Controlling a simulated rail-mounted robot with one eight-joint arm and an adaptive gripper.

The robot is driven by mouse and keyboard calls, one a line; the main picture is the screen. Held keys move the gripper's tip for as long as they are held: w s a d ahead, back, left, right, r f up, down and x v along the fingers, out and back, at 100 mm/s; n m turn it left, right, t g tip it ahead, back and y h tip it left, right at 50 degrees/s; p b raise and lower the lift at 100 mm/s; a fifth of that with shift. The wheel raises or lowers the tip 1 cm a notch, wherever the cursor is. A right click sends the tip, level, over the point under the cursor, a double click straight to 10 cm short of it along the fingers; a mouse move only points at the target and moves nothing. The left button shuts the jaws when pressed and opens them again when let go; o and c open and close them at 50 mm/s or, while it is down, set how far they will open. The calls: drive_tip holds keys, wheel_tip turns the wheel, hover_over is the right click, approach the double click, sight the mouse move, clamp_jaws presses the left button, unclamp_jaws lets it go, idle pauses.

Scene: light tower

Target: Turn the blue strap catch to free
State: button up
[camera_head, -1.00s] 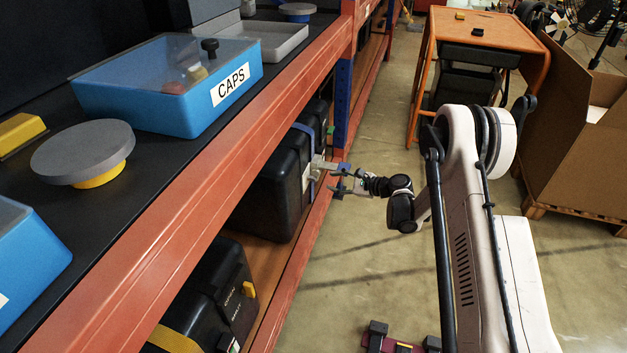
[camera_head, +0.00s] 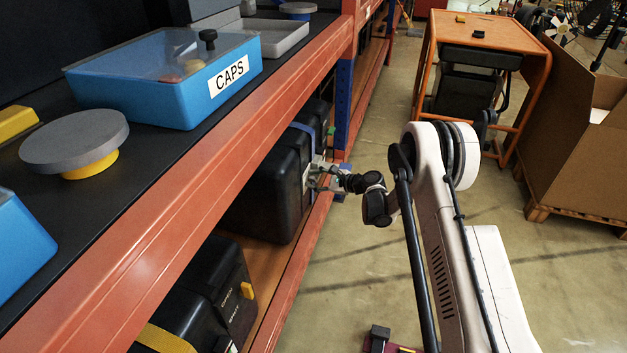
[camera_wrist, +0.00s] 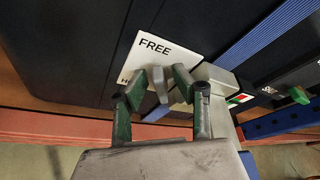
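The blue strap (camera_head: 306,130) runs over a black case (camera_head: 275,190) on the lower shelf; in the wrist view the strap (camera_wrist: 268,38) crosses the case diagonally. Its catch shows as a small grey lever (camera_wrist: 160,84) in front of a white plate (camera_wrist: 158,58) reading "FREE", with a second word mostly hidden, starting with "H". My gripper (camera_wrist: 161,82) has its two green-tipped fingers on either side of the lever, with narrow gaps visible. It looks open around the lever; contact is unclear. In the head view my gripper (camera_head: 318,177) is at the case's front face.
A grey bracket (camera_wrist: 218,85) with a red and green mark is right of the plate. A blue shelf post (camera_head: 343,105) stands beside the case. A second black case (camera_head: 215,290) with a yellow strap is nearer. The orange shelf beam (camera_head: 220,150) passes above; the aisle floor is open.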

clamp_jaws()
drive_tip(key=shift+w+d+r+m+g, duration=0.1)
drive_tip(key=shift+w+m+g, duration=0.05)
drive_tip(key=shift+m+g, duration=0.35)
drive_tip(key=shift+w+r+m+g, duration=0.15)
drive_tip(key=shift+m+g, duration=0.15)
drive_tip(key=shift+m, duration=0.3)
drive_tip(key=shift+f, duration=0.1)
drive_tip(key=shift+o, duration=0.8)
unclamp_jaws()
